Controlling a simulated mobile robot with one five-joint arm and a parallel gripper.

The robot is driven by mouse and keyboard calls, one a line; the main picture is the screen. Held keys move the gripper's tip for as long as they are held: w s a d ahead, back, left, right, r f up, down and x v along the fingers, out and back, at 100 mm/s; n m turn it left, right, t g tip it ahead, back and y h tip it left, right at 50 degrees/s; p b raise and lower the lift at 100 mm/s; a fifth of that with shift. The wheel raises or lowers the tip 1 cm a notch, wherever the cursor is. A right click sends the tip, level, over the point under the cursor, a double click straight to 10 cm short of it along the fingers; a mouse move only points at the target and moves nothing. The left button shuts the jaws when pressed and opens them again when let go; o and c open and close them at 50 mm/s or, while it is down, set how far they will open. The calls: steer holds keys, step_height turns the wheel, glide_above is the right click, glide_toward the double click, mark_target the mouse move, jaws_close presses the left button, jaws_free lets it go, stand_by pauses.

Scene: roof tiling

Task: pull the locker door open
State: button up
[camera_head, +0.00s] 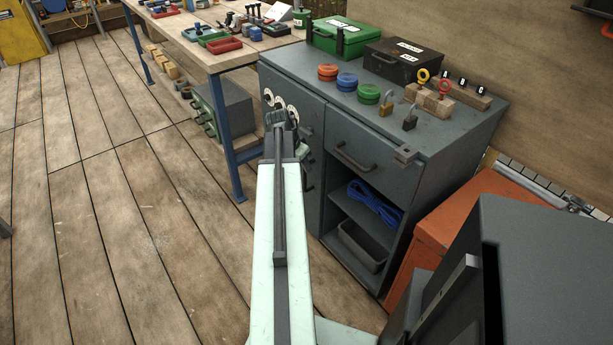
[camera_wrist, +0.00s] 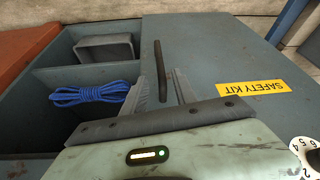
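The grey locker door (camera_wrist: 225,60) carries a yellow SAFETY KIT label (camera_wrist: 252,88) and a dark bar handle (camera_wrist: 158,70) near its edge, in the wrist view. The door looks shut, flush with the cabinet front. My gripper (camera_wrist: 161,76) is open, with one finger on each side of the handle in the picture. I cannot tell whether either finger touches it. In the head view, my gripper (camera_head: 284,118) is in front of the left part of the grey cabinet (camera_head: 440,128), and my arm hides much of the door.
Beside the door are open shelves with a blue rope (camera_wrist: 95,93) and a grey bin (camera_wrist: 105,48). White dials (camera_head: 275,100) are on the cabinet front. A drawer (camera_head: 365,155) is above the shelves. An orange box (camera_head: 450,225) stands right. The wooden floor (camera_head: 120,220) at left is clear.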

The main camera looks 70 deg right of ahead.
steer(key=b+x, duration=0.4)
steer(key=x, duration=0.2)
steer(key=shift+r, duration=0.1)
jaws_close()
steer(key=shift+s+a, duration=0.1)
steer(key=shift+s, duration=0.05)
stand_by(0.9)
